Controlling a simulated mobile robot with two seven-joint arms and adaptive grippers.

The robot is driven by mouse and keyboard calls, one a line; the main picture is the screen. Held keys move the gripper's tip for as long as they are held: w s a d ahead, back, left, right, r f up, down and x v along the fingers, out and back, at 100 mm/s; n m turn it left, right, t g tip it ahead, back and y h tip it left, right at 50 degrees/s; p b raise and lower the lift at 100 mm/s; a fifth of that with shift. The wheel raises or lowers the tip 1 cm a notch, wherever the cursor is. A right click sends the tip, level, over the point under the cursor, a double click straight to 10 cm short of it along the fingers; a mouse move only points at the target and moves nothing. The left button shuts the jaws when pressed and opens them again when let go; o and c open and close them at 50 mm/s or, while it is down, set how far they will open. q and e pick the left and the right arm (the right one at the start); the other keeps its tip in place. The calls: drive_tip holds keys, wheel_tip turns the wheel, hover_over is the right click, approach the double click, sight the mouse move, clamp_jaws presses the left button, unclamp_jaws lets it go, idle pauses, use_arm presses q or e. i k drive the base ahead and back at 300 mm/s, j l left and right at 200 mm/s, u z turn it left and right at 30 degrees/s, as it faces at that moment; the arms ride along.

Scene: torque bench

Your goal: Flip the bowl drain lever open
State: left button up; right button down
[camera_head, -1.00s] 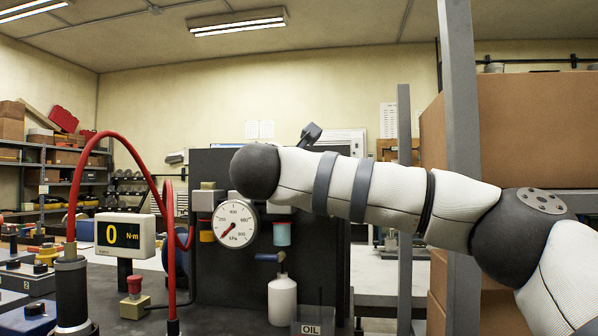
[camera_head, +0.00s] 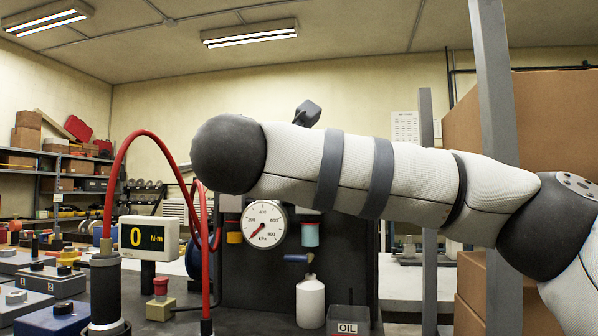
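A small blue lever (camera_head: 297,258) sits under the teal bowl (camera_head: 310,234) on the dark panel (camera_head: 262,285); it looks roughly level, and I take it for the drain lever. A white bottle (camera_head: 310,303) stands just below it. A pressure gauge (camera_head: 265,224) and a yellow-based bowl (camera_head: 234,238) are to its left. My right arm comes in from the right and crosses in front of the panel's upper part, hiding what lies behind it. Its gripper cannot be made out. My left arm and gripper are not in view.
A grey OIL bin (camera_head: 348,321) stands right of the bottle. A torque readout (camera_head: 148,238), a red looping hose (camera_head: 112,185) and a red-button box (camera_head: 160,300) stand to the left. A grey post (camera_head: 497,190) and cardboard boxes (camera_head: 545,120) are on the right.

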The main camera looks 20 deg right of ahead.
sight(308, 259)
drive_tip(key=k+j, duration=0.75)
drive_tip(key=j, duration=0.2)
